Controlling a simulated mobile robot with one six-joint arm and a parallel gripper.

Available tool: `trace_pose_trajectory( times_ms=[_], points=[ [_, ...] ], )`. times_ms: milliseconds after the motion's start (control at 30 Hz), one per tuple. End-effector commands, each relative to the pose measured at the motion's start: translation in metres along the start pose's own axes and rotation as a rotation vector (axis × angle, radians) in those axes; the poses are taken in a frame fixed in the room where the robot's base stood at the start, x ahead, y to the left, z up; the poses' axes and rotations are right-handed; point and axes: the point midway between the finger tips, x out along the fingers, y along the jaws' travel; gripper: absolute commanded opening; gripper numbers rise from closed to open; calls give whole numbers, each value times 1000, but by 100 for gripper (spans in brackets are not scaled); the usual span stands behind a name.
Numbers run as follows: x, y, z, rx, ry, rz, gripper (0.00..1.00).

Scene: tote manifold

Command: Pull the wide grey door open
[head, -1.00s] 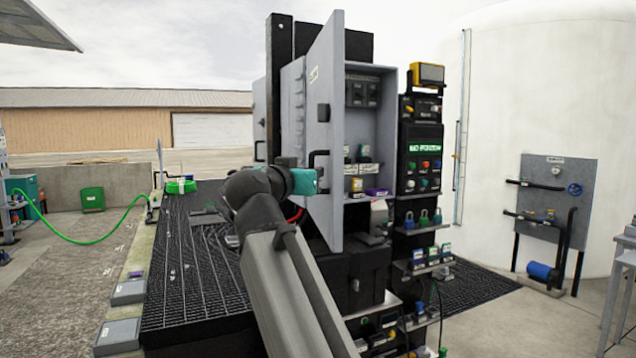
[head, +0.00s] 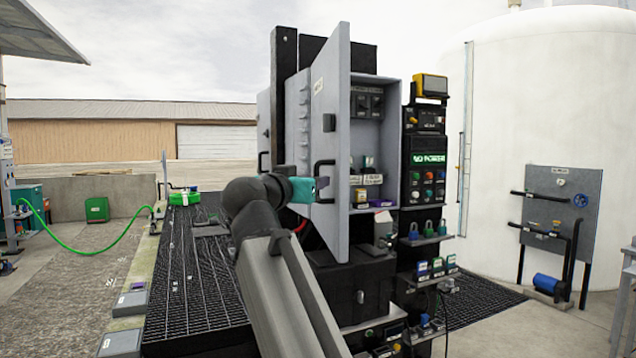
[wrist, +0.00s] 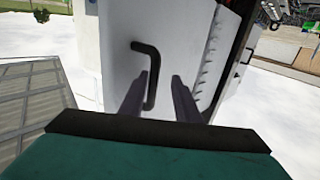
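The grey door (head: 331,130) stands swung out from the grey cabinet (head: 388,135), whose shelves are exposed in the head view. The door carries a black bar handle (head: 316,178) on its outer face; door (wrist: 118,60) and handle (wrist: 149,72) also show in the wrist view. My gripper (head: 321,184), with a teal body, is at this handle. In the wrist view its two fingers (wrist: 158,76) are apart, with the lower part of the handle between them in the picture. I cannot tell whether either finger touches it.
A black control panel (head: 423,150) with padlocks and small shelves stands right of the cabinet. Black grating (head: 195,270) lies left of it, with a green hose (head: 95,248) beyond. A white tank (head: 545,110) and a grey valve panel (head: 560,215) stand at right.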

Motion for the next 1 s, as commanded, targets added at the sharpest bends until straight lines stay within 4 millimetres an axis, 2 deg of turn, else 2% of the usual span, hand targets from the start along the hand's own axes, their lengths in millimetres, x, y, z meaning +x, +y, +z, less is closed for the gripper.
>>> trace_pose_trajectory(
  times_ms=[167, 367, 1000],
  points=[
    [-2, 0, 1, 1, -2, 0, 29],
    [-14, 0, 2, 1, -1, -1, 29],
    [-104, -1, 2, 1, 0, -3, 29]
  ],
)
